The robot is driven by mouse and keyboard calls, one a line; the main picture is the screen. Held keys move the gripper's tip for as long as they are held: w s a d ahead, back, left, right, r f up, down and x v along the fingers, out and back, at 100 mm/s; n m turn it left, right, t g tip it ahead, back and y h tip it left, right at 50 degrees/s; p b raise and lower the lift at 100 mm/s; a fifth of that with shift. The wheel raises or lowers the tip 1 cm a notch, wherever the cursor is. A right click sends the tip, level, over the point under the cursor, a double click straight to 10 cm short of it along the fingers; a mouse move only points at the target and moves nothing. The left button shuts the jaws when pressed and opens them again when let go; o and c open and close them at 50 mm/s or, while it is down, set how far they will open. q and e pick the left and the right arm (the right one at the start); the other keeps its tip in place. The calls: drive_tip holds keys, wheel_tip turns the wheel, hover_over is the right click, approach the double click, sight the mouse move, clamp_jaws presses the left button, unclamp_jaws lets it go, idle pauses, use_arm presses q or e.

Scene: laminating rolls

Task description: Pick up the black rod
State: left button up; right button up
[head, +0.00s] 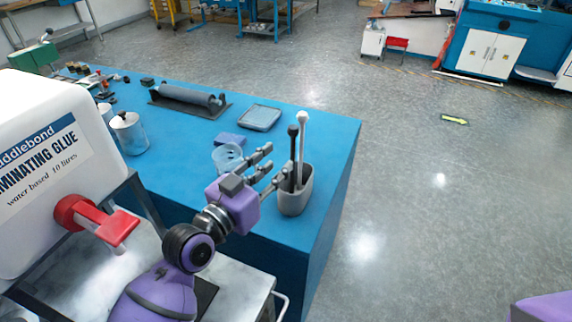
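The black rod (292,152), with a dark ball top, stands upright in a grey holder (296,202) near the blue table's right edge. A white rod (301,144) with a white knob stands in the same holder, just right of the black rod. My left gripper (274,165) is open, with its fingers spread towards the rods from the left. Its fingertips are close to the black rod; whether they touch it I cannot tell. The lower ends of both rods are hidden inside the holder. My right gripper is not in view.
A clear cup (226,157) and a blue block (230,139) are just left of the gripper. A tray (260,118) and a grey roller (188,96) lie farther back. A large glue container (50,170) with a red tap (95,218) fills the left.

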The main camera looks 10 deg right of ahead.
sight(293, 148)
use_arm(q)
drive_tip(key=b+x, duration=0.1)
drive_tip(key=x, duration=0.3)
drive_tip(key=shift+w+d+f, duration=0.1)
drive_tip(key=shift+w+d, duration=0.05)
drive_tip(key=shift+d, duration=0.25)
drive_tip(key=x, duration=0.2)
drive_tip(key=shift+w+d+b, duration=0.2)
drive_tip(key=shift+w+b, duration=0.1)
drive_tip(key=shift+w, duration=0.05)
drive_tip(key=c, duration=0.6)
clamp_jaws()
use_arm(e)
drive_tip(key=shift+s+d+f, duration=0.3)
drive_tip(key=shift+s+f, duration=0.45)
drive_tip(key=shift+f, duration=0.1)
